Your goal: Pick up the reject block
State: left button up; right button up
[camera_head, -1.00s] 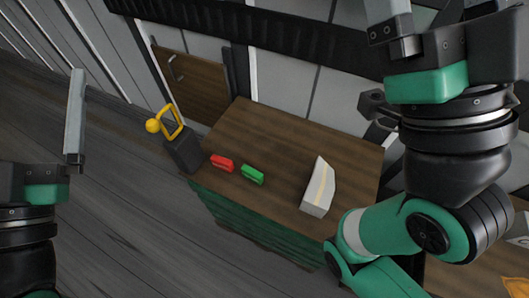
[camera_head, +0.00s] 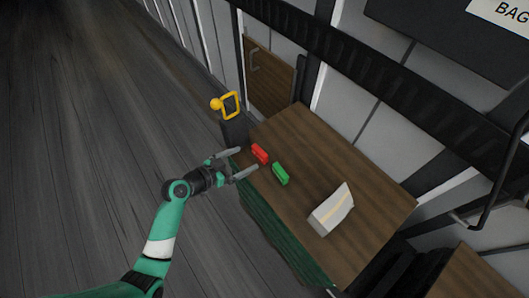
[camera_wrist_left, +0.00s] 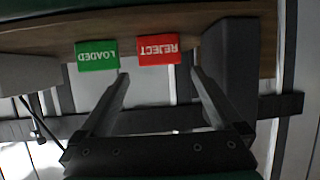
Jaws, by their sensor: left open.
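The reject block (camera_head: 260,154) is red and lies near the left edge of the wooden tabletop, beside a green block (camera_head: 281,174). In the left wrist view the red block (camera_wrist_left: 157,50) reads "REJECT" upside down, and the green block (camera_wrist_left: 97,55) reads "LOADED". My left gripper (camera_head: 248,160) is open at the table's edge, its fingers pointing toward the red block. In the left wrist view, the red block shows ahead, between the spread fingertips (camera_wrist_left: 158,73), with nothing held. My right gripper is out of view.
A white wedge-shaped package with a tan stripe (camera_head: 332,210) lies on the wooden tabletop (camera_head: 375,215). A dark post with a yellow handle and knob (camera_head: 234,130) stands at the table's far left corner. A brown door panel (camera_head: 270,75) is behind.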

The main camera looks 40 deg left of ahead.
aim_at(257, 153)
pick_arm(q)
jog(key=b+x, duration=0.2)
jog(key=x, duration=0.4)
jog(key=shift+s+f+b, duration=0.1)
jog(key=shift+b, duration=0.2)
jog(key=shift+w+d, duration=0.1)
jog(key=shift+w, duration=0.25)
jog(key=shift+w+f, duration=0.1)
jog(key=shift+f, duration=0.1)
jog(key=b+x, duration=0.3)
jog(key=x, duration=0.1)
jog(key=shift+f, duration=0.15)
jog(key=shift+w, duration=0.35)
jog(key=c, duration=1.1)
